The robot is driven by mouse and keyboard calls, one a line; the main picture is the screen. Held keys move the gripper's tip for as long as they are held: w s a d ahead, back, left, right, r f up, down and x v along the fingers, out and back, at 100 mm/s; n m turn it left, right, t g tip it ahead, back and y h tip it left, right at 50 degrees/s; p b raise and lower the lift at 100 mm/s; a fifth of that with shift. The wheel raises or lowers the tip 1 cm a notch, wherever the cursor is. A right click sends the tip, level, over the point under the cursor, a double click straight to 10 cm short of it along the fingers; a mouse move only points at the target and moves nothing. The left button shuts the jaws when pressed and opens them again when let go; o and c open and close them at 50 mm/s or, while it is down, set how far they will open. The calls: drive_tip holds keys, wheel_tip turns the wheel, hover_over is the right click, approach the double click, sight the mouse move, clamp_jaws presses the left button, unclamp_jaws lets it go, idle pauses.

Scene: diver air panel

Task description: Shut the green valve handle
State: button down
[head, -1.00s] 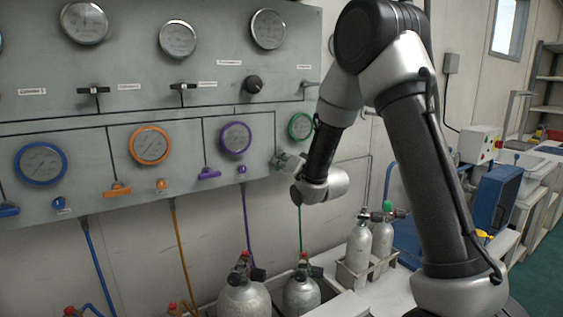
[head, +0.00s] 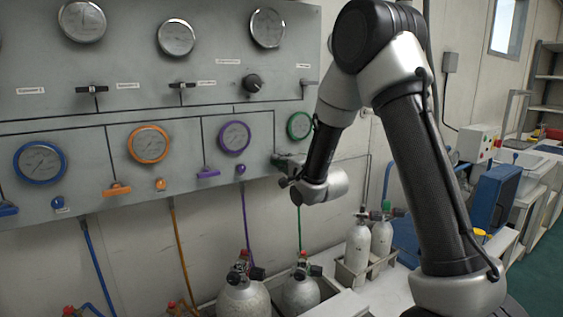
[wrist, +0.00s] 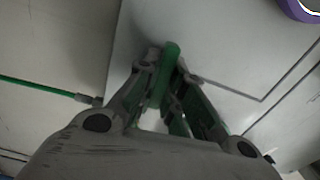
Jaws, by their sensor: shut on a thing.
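The green valve handle (wrist: 170,62) is a slim green bar in the wrist view, standing out between the fingertips of my gripper (wrist: 163,82). The fingers are closed on it from both sides. In the head view my gripper (head: 282,163) is at the lower right edge of the grey panel, below the green-ringed gauge (head: 299,125). There the gripper and wrist hide most of the handle, so its angle is hard to tell. A green hose (wrist: 40,88) runs to the left in the wrist view.
The grey panel (head: 90,210) also carries an orange handle (head: 117,189) and a purple handle (head: 208,173) left of my gripper. Grey cylinders (head: 300,294) stand below, and two more (head: 357,246) sit in a rack at right.

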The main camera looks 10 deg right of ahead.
drive_tip(key=shift+f+m, duration=0.1)
drive_tip(key=shift+m, duration=0.4)
drive_tip(key=c, duration=1.5)
unclamp_jaws()
drive_tip(key=v, duration=0.7)
drive_tip(key=shift+s+d, duration=0.1)
drive_tip(key=shift+s, duration=0.15)
